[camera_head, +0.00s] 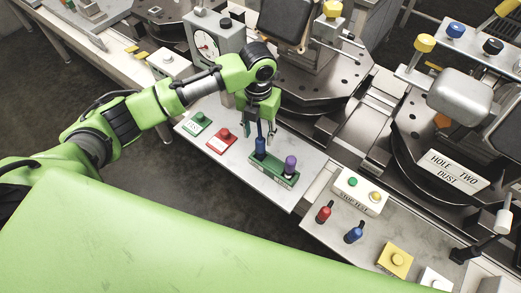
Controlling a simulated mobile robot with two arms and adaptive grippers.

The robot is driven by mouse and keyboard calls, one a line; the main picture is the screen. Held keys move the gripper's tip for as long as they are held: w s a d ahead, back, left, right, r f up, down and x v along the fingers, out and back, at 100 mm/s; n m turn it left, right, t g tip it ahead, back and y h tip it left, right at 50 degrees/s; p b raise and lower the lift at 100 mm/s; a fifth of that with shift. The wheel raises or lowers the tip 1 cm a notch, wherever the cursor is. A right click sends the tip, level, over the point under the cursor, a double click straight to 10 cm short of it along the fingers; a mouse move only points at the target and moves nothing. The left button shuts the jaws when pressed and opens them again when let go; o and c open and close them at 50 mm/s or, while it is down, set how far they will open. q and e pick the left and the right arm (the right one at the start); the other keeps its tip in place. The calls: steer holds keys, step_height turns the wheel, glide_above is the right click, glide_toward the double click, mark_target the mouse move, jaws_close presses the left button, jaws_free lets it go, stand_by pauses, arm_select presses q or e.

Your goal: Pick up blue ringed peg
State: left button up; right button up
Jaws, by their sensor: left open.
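A blue peg (261,147) stands upright in a small green holder (262,172) on the light grey bench. A purple peg (290,164) stands beside it in the same holder. My left gripper (258,127) comes down from above with its fingers open around the blue peg's upper part. I cannot tell whether a finger touches the peg, and any ring on it is too small to make out. My right gripper is not in view.
A green block (196,124) and a red block (221,139) lie left of the holder. A button box (357,193), a red handle (323,213) and a blue handle (353,233) are to the right. Machine fixtures (310,93) crowd behind.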

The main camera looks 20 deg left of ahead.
mark_target(261, 139)
arm_select(q)
steer(key=f, duration=0.1)
steer(key=f+p, duration=0.1)
steer(key=f, duration=0.2)
steer(key=shift+s+d+f+p, duration=0.1)
steer(key=shift+d+p, duration=0.2)
steer(key=shift+p, duration=0.1)
steer(key=shift+f, duration=0.45)
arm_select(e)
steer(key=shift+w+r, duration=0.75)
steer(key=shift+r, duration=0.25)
arm_select(q)
jaws_close()
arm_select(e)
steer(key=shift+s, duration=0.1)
